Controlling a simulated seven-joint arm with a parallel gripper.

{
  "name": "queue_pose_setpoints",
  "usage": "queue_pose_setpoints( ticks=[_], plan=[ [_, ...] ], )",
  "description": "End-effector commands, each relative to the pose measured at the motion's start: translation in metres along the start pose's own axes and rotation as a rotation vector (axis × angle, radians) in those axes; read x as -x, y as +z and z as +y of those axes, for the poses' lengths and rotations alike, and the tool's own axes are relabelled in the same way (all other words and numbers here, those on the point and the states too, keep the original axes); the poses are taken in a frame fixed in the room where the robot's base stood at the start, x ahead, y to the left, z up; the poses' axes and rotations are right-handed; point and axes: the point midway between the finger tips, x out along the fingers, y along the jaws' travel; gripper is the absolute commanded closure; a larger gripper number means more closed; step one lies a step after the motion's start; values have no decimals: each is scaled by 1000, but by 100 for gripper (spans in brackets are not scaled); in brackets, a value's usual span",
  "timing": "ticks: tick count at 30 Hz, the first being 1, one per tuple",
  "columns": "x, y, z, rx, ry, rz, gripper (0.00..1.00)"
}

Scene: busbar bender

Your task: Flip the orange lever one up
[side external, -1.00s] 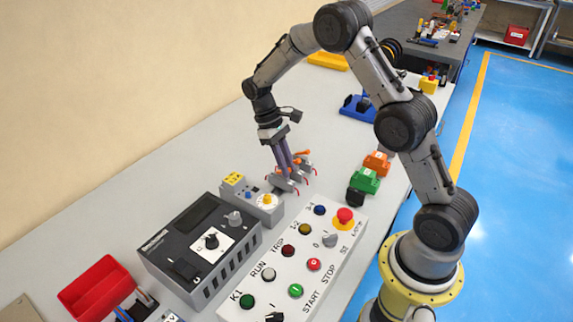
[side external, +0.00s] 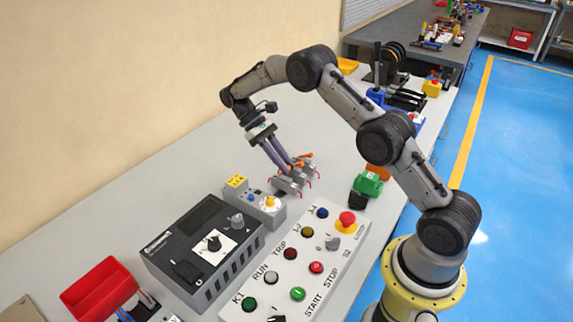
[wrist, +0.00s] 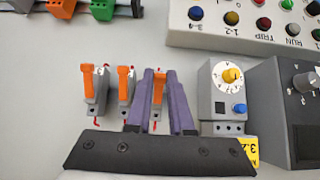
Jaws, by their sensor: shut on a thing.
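Three small grey switches with orange levers stand in a row in the wrist view: a left lever (wrist: 97,80), a middle lever (wrist: 124,84) and a right lever (wrist: 158,86). My gripper (wrist: 157,75) has its two purple fingers on either side of the right lever and is shut on it. The fingers hide most of that switch's body. In the side external view my gripper (side external: 285,166) reaches down at a slant to the grey switches (side external: 292,184), and an orange lever (side external: 304,156) shows beside the fingertips.
A grey timer box with a yellow dial (wrist: 231,76) stands close right of the fingers in the wrist view. A white button panel (side external: 300,262) and dark control box (side external: 201,247) stand nearby. Green (side external: 369,184) and orange blocks lie to the right.

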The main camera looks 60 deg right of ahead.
Motion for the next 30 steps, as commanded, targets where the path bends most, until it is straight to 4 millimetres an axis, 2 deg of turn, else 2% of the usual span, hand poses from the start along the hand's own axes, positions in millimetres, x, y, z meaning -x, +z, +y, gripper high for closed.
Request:
queue_pose_setpoints(
  ticks=[9, 24, 25, 29, 30],
  plan=[
    [6, -4, 0, 0, 2, -118, 100],
    [8, -4, 0, 0, 1, -137, 100],
    [8, -4, 0, 0, 1, -137, 77],
    [7, -4, 0, 0, 1, -138, 53],
    [7, -4, 0, 0, 1, -139, 50]
  ],
)
